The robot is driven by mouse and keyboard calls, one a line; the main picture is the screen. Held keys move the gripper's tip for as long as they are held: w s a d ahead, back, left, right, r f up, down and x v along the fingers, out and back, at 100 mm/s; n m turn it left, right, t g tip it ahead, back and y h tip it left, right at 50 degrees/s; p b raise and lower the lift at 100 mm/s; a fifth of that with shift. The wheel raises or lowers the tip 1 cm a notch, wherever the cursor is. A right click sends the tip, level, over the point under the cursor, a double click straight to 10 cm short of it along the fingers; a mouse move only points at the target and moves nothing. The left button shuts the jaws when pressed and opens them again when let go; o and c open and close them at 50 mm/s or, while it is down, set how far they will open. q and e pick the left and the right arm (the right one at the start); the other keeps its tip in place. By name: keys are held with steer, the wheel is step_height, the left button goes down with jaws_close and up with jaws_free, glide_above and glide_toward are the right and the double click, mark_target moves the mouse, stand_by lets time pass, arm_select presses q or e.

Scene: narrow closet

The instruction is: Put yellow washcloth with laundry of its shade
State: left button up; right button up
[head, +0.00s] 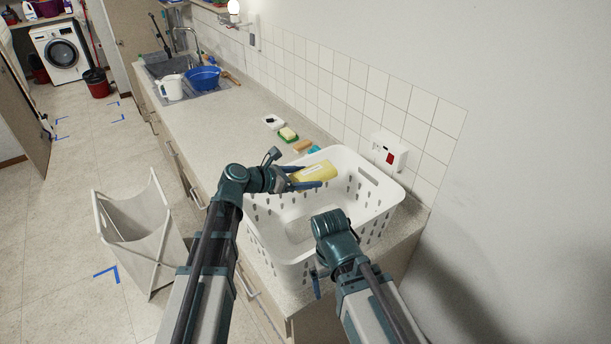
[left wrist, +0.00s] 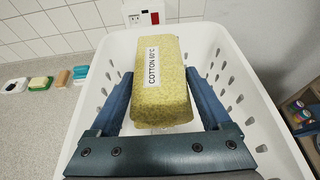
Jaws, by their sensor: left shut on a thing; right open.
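A folded yellow washcloth (head: 316,173) with a white label is held between the fingers of my left gripper (head: 308,178). In the left wrist view the washcloth (left wrist: 160,85) shows its label, "COTTON 60°C", and my left gripper's fingers (left wrist: 162,105) close on its two sides. It is over the white laundry basket (head: 375,205), which stands on the counter; the part of the basket floor I see looks empty. My right gripper (head: 318,280) is at the basket's near side, partly hidden by its arm, open and empty. A grey-white fabric hamper (head: 140,225) stands on the floor at left.
A sponge (head: 288,133), a soap dish (head: 273,122) and small blocks lie on the counter (head: 235,125) behind the basket. A washing machine (head: 61,52) stands far left. Floor left of the counter is mostly clear.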

arm_select(q)
step_height(320, 180, down, 5)
steer(key=b, duration=0.4)
steer(key=shift+f+b, duration=0.15)
steer(key=shift+b, duration=0.2)
steer(key=o, duration=1.2)
steer(key=shift+c, duration=0.2)
steer(key=shift+a, duration=0.1)
steer(key=p+v, duration=0.5)
steer(key=v, duration=0.8)
steer(key=shift+s+a+r, duration=0.2)
steer(key=shift+s+r, duration=0.05)
steer(key=shift+r, duration=0.05)
steer(key=shift+f, duration=0.1)
